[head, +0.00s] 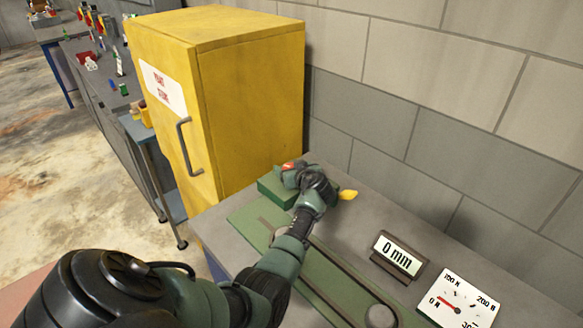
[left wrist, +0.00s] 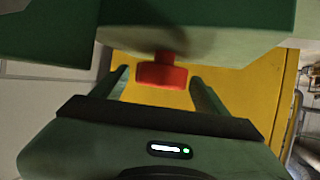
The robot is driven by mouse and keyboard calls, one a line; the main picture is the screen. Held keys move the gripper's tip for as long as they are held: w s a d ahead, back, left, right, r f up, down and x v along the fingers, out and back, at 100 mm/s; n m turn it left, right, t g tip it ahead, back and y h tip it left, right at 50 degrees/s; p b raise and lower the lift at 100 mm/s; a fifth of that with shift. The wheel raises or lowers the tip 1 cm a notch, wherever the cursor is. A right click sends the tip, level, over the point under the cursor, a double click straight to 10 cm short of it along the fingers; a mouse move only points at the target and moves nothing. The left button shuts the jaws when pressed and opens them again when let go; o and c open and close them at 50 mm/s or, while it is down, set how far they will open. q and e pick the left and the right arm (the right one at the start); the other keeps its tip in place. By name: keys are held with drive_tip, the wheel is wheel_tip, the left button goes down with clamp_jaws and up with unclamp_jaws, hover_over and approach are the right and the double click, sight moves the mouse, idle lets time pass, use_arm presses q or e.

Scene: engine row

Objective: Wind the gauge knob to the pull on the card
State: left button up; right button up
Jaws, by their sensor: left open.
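A red knob (left wrist: 162,76) hangs from a short red stem under a dark green block (left wrist: 200,30) in the left wrist view. My left gripper (left wrist: 160,82) is open, with one finger either side of the knob and a gap on each side. In the head view the gripper (head: 297,172) is at the green block (head: 277,190) at the bench's far end and partly hides it. A white dial (head: 458,302) marked in N has its red needle near 0 N. A display (head: 398,257) reads 0 mm. No separate card can be made out. My right gripper is not in view.
A green rail bed (head: 253,226) runs along the grey bench (head: 430,280) under my left arm. A small yellow piece (head: 348,194) lies beside the gripper. A tall yellow cabinet (head: 250,105) stands beyond the bench, with a block wall behind.

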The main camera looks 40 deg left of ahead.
use_arm(q)
drive_tip(key=c, duration=1.4)
drive_tip(key=shift+s+r+m+t+h+p, duration=0.15)
drive_tip(key=shift+m+t+h+p, duration=0.2)
drive_tip(key=shift+p, duration=0.25)
drive_tip(key=shift+o, duration=0.2)
drive_tip(key=shift+m+t+h+p, duration=0.45)
drive_tip(key=shift+m+t+p, duration=0.2)
drive_tip(key=shift+m+p, duration=0.2)
drive_tip(key=shift+m+t+h, duration=0.3)
drive_tip(key=shift+t, duration=0.1)
drive_tip(key=shift+f, duration=0.25)
drive_tip(key=o, duration=1.4)
drive_tip(key=shift+c, duration=0.2)
